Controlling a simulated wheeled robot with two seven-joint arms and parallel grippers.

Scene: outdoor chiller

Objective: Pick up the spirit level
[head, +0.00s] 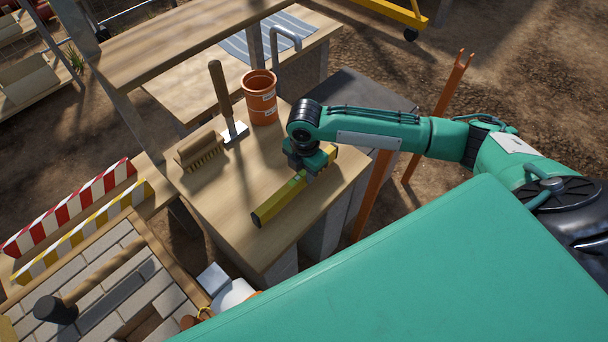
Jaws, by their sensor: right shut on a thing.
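The yellow spirit level (279,200) lies slanted near the right edge of the wooden table (221,209), its near end showing clearly. My right gripper (312,168) reaches in from the right and is shut on the spirit level near its far end. The gripper and wrist hide part of that end. I cannot tell whether the level touches the tabletop or is slightly above it. My left gripper is not in the head view.
On the same table stand a brush (201,149), a wooden-handled scraper (222,98) and an orange pot (260,97). A shelf (180,40) rises behind. Striped barriers (70,208) and a mallet (57,308) on bricks lie at left. The table's front is clear.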

